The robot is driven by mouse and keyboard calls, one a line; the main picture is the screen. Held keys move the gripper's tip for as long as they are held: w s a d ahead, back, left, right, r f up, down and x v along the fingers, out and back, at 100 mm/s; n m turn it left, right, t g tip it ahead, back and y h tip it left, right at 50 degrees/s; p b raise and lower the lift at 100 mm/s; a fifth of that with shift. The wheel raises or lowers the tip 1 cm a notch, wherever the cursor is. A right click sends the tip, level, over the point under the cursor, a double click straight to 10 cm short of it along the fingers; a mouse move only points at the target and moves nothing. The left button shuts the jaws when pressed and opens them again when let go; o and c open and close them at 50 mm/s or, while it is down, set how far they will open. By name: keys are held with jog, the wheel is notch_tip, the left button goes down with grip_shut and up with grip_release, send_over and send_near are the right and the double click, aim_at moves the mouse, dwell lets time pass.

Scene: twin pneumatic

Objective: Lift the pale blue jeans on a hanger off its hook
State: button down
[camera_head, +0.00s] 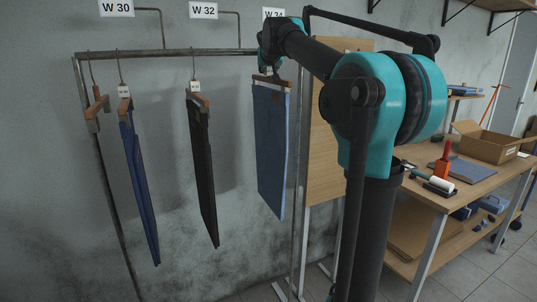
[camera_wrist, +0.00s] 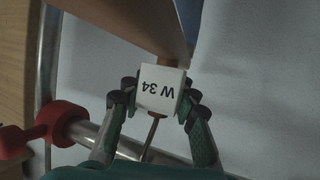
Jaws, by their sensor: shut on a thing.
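The pale blue jeans (camera_head: 271,150) hang upright from a wooden hanger (camera_head: 272,81) at the right end of the rail in the head view. My gripper (camera_wrist: 158,88) is shut at the hanger's neck, with the white W 34 tag (camera_wrist: 160,90) between its fingertips. The wooden hanger bar (camera_wrist: 135,25) lies just beyond the fingertips in the wrist view. A thin metal stem (camera_wrist: 151,132) runs from the tag back between the fingers. In the head view my arm covers the hook, so I cannot tell whether it touches the rail.
Dark blue trousers (camera_head: 139,185), black trousers (camera_head: 203,170) and an empty hanger (camera_head: 96,108) hang to the left on the metal rail (camera_head: 160,52). A wooden panel (camera_head: 327,140) stands close right of the jeans. A workbench (camera_head: 470,187) with a cardboard box (camera_head: 490,145) is farther right.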

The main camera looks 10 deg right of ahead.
jog(key=shift+s, duration=0.1)
jog(key=s+d, duration=0.2)
jog(key=s, duration=0.6)
jog(key=shift+s+d, duration=0.2)
jog(key=shift+d, duration=0.2)
dwell(0.9)
